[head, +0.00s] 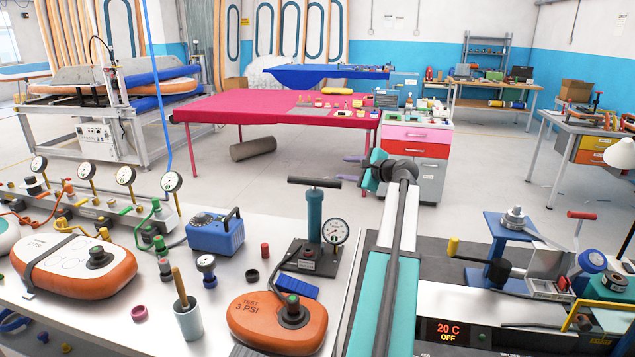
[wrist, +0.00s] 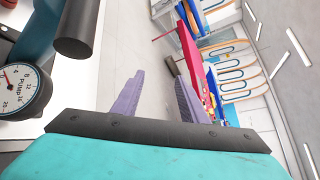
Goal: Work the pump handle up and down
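The hand pump stands upright on the bench in the head view, with a teal barrel (head: 314,214), a black T-shaped handle (head: 314,182) and a round gauge (head: 335,231). The handle sits just above the barrel top. My gripper (head: 346,168) is to the right of the handle, its purple fingers apart and empty. In the wrist view, my gripper (wrist: 158,85) shows open with nothing between the fingers. A dark bar end that looks like the handle (wrist: 76,35) is left of the fingers, not between them. The gauge (wrist: 20,92) is at the left edge.
An orange test board (head: 277,322) lies in front of the pump, with a hose fitting on top. A blue box (head: 215,233), a grey cup (head: 188,320) and a larger orange board (head: 75,265) are left. A red table (head: 260,108) stands beyond, across open floor.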

